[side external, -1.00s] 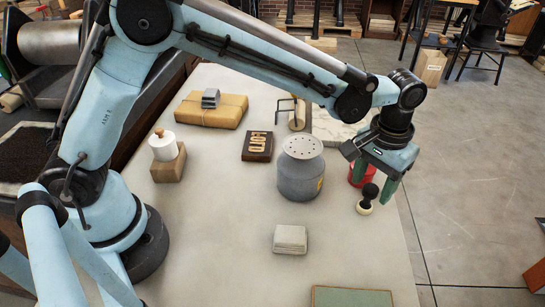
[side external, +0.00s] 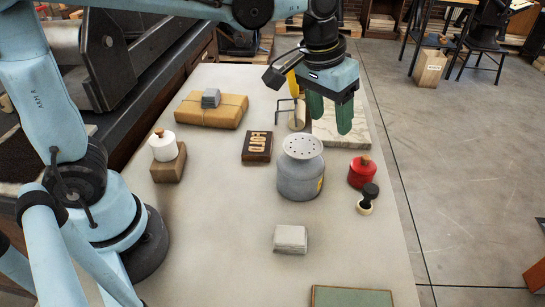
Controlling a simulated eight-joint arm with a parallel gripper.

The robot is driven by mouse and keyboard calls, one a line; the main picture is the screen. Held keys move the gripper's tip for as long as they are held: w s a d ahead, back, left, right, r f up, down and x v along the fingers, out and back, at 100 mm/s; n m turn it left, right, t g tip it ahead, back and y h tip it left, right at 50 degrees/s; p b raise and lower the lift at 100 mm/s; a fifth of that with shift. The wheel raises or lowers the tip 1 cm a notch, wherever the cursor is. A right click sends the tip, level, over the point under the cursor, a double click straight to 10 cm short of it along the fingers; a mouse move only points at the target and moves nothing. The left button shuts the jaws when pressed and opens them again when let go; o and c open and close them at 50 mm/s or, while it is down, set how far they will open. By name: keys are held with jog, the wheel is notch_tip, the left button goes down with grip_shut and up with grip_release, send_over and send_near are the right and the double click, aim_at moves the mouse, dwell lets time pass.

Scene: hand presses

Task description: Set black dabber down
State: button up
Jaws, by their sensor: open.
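The black dabber (side external: 367,196) stands near the right edge of the table, its black knob up and its pale base down. It is just in front of a red round container (side external: 362,171) with a tan knob. My gripper (side external: 329,119) is open, its green fingers pointing down over the marble slab (side external: 352,135) toward the back of the table. The gripper is empty and clear of the dabber.
A grey can with a perforated top (side external: 301,170) stands left of the dabber. A brayer (side external: 297,118), a type block (side external: 257,147), a wrapped parcel (side external: 211,112) and a pale stack (side external: 290,239) lie around.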

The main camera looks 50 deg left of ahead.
jog(key=s+a, duration=0.1)
jog(key=a, duration=0.1)
jog(key=s+a+t, duration=0.1)
jog(key=s+a, duration=0.1)
jog(key=s+a+t, duration=0.1)
jog(key=a, duration=0.1)
jog(key=shift+s+a+f, duration=0.1)
jog(key=shift+s+a, duration=0.2)
jog(key=shift+s, duration=0.1)
jog(key=s+a+f+t, duration=0.2)
jog(key=s+a+f, duration=0.1)
jog(key=s+a, duration=0.2)
jog(key=shift+t+y, duration=0.3)
jog(key=shift+y, duration=0.1)
jog(key=shift+f, duration=0.1)
